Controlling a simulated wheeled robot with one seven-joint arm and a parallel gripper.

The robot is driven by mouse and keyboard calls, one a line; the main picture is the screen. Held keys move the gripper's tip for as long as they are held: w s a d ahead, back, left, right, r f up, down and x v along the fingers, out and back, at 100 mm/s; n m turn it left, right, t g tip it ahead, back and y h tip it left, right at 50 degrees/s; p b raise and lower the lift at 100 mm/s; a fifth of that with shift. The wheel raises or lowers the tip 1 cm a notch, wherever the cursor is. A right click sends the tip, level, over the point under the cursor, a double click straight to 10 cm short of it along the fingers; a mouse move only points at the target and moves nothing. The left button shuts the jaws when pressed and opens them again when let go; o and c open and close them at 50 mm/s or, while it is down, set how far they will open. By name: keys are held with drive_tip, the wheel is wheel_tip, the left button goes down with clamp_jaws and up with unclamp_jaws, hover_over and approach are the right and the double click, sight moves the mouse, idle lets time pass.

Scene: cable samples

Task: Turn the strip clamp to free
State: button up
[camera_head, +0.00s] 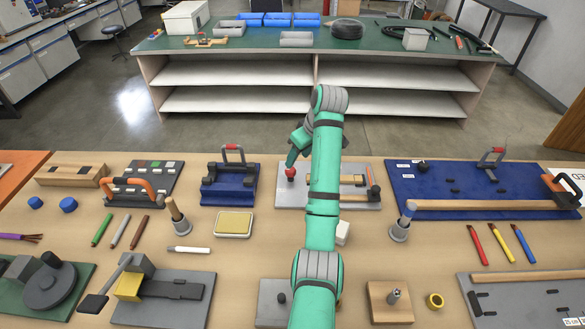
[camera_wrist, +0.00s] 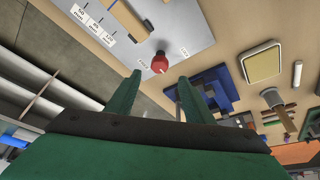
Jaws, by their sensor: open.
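A red knob (camera_head: 290,172) stands at the left end of a pale grey board (camera_head: 328,202). I take it for the strip clamp's handle, but I cannot be sure. In the wrist view the knob (camera_wrist: 160,63) sits on a dark base between two small labels, too small to read surely. My gripper (camera_head: 291,161) is above the knob in the head view. In the wrist view my gripper (camera_wrist: 160,77) is open and empty, its green fingertips either side of the knob. Whether they touch it I cannot tell. My arm hides part of the board.
A yellow pad (camera_head: 234,223) lies nearer. A large blue board (camera_head: 470,197) with a wooden bar is to the right. A white block (camera_head: 343,232) lies beside my arm.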

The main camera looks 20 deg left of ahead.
sight(291, 170)
drive_tip(key=x, duration=0.8)
drive_tip(key=shift+f, duration=0.1)
drive_tip(key=shift+c, duration=0.6)
drive_tip(key=c, duration=0.9)
